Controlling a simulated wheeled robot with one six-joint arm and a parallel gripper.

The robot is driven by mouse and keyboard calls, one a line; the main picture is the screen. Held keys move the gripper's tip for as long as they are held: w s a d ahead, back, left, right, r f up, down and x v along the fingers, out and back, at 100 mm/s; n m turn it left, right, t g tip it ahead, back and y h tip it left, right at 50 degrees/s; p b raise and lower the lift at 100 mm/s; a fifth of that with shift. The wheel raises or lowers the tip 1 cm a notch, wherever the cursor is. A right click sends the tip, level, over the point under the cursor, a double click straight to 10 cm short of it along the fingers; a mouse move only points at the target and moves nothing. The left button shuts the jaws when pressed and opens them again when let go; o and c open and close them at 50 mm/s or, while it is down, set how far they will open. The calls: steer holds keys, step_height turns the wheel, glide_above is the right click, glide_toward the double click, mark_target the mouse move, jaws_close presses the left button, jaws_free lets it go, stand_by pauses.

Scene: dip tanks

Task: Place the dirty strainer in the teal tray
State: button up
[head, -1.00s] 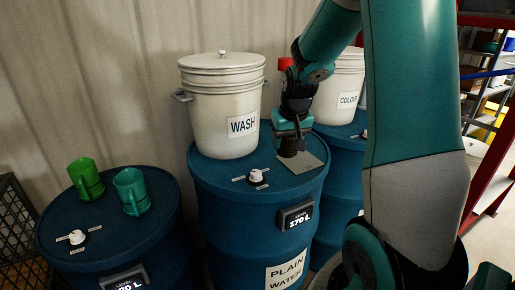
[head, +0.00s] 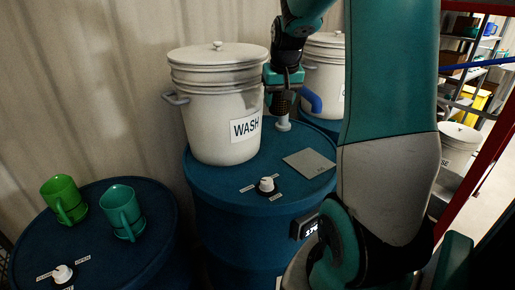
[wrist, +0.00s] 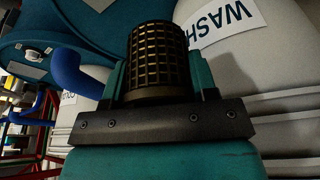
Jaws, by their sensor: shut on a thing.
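The strainer is a dark brown mesh cylinder (wrist: 158,62), held upright between the jaws in the wrist view. In the head view it shows as a dark shape (head: 281,104) below the jaws. My gripper (head: 284,84) is shut on it, raised above the blue drum top, just right of the WASH bucket. The teal fingers also show on both sides of the strainer in the wrist view (wrist: 160,88).
The white WASH bucket (head: 215,110) stands close left of the gripper. A bent blue pipe (head: 312,101) is close right. A grey plate (head: 309,163) and a knob (head: 267,185) sit on the drum.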

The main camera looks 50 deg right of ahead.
step_height(320, 180, down, 20)
steer(key=p, duration=0.3)
steer(key=shift+r+p, duration=0.2)
steer(key=shift+p, duration=0.15)
steer(key=shift+f, duration=0.2)
steer(key=o, duration=1)
steer(key=shift+r, duration=0.1)
steer(key=shift+r, duration=0.1)
